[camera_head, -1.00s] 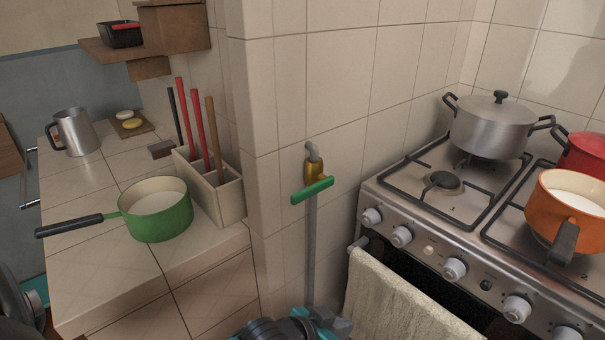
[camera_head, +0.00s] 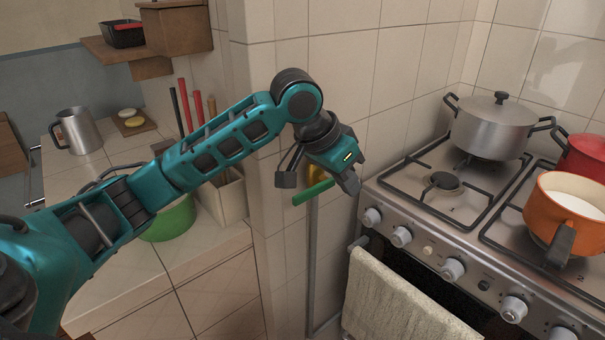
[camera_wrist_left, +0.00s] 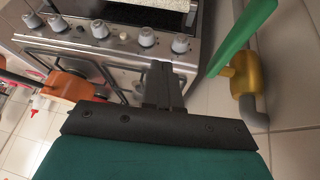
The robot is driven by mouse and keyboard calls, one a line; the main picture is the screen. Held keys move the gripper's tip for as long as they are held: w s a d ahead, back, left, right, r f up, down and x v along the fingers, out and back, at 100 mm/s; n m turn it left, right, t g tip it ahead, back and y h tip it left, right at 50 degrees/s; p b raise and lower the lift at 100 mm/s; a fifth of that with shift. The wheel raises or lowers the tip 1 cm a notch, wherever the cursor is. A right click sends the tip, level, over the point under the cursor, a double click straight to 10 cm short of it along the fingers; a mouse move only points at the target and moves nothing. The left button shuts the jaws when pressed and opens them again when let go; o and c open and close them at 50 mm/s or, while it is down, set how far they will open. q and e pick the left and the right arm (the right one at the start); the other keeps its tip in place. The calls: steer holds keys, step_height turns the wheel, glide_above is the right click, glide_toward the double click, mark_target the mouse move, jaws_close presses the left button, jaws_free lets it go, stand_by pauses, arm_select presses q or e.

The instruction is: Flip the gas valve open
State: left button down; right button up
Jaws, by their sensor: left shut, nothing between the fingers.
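The gas valve has a brass body (camera_head: 315,174) and a green lever handle (camera_head: 312,193) on a vertical grey pipe (camera_head: 311,250) against the tiled wall. The handle lies crosswise to the pipe. My left gripper (camera_head: 350,184) is shut and empty, in front of the valve and just right of the handle in the head view. The arm hides the valve's top. In the left wrist view the closed fingers (camera_wrist_left: 163,75) point toward the stove, with the green handle (camera_wrist_left: 240,38) and brass body (camera_wrist_left: 245,74) to their right. A gap shows between fingers and handle. My right gripper is not in view.
The stove (camera_head: 420,205) stands right of the valve, with a steel pot (camera_head: 492,130), an orange pot (camera_head: 572,205) and a towel (camera_head: 400,305) on its front.

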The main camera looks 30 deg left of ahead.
arm_select(q)
steer(key=s+a+r+y, duration=0.1)
steer(key=s+a+r, duration=0.1)
steer(key=r, duration=0.2)
steer(key=s+a+r+g, duration=0.1)
steer(key=s+a+r, duration=0.1)
steer(key=r, duration=0.3)
steer(key=s+a+r+n+g+y, duration=0.1)
steer(key=s+a+r, duration=0.1)
steer(key=a+r, duration=0.2)
steer(key=shift+r+y, duration=0.3)
steer(key=shift+w+a+f, duration=0.1)
steer(key=b, duration=0.2)
glide_toward(307, 190)
steer(key=x, duration=0.5)
steer(key=shift+w+f, duration=0.1)
steer(key=shift+f, duration=0.65)
